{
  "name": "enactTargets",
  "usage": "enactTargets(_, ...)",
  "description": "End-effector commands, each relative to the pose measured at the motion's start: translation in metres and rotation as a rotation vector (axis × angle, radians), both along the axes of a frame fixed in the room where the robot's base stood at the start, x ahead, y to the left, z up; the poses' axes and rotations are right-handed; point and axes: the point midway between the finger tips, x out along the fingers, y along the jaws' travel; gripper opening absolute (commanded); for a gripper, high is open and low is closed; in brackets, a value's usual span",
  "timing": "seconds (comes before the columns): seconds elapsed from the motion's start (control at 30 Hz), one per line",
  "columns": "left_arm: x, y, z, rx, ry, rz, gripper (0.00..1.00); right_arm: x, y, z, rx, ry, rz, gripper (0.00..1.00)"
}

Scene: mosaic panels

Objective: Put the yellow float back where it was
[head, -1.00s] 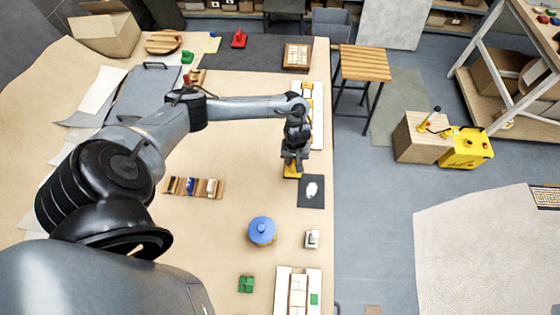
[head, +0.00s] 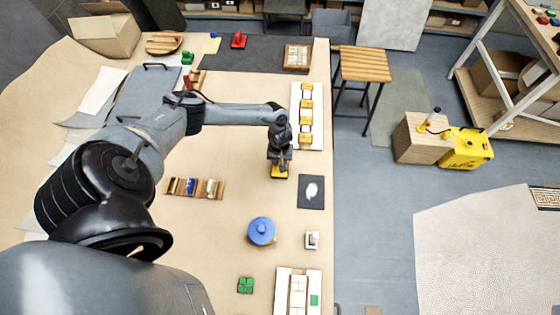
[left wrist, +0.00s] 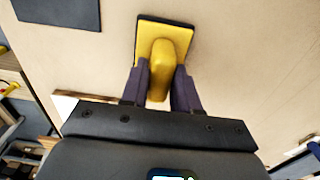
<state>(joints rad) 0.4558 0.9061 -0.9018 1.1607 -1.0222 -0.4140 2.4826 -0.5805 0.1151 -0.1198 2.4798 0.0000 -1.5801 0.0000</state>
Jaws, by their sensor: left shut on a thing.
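The yellow float (head: 279,174) has a flat yellow plate with a dark edge and a rounded yellow handle. My left gripper (head: 280,162) is shut on its handle. In the left wrist view the float (left wrist: 178,32) points away from me, its handle between the two dark fingers of the gripper (left wrist: 160,85). The float is over bare tabletop, left of the dark mat (head: 304,201) that carries a white patch. I cannot tell whether its plate touches the table. My right gripper is not in view.
A white panel with orange tiles (head: 294,123) lies behind to the right. A wooden rack with small tools (head: 181,192) lies to the left. A blue-lidded pot (head: 262,231) and a small white item (head: 312,240) stand nearer me. Bare table (head: 240,145) surrounds the float.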

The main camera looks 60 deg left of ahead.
Motion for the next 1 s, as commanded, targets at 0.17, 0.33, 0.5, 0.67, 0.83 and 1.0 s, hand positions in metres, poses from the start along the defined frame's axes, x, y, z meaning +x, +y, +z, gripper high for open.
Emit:
enactTargets(0.17,0.001,0.0,0.001,-0.001,-0.001,0.0,0.06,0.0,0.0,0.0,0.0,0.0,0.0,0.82)
enactTargets(0.33,0.0,-0.001,-0.003,-0.001,0.0,0.0,0.06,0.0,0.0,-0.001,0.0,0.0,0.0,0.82)
enactTargets(0.5,0.0,0.0,-0.002,-0.001,-0.001,0.0,0.56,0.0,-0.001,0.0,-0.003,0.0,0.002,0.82)
enactTargets(0.67,0.0,0.0,-0.002,0.0,0.0,0.0,0.56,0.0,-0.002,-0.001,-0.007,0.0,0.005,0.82)
enactTargets(0.83,0.0,0.0,0.0,0.0,0.0,0.0,0.56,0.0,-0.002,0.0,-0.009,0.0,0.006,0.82)
enactTargets(1.0,0.001,0.0,0.014,-0.001,-0.002,0.0,0.56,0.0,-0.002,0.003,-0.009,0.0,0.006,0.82)
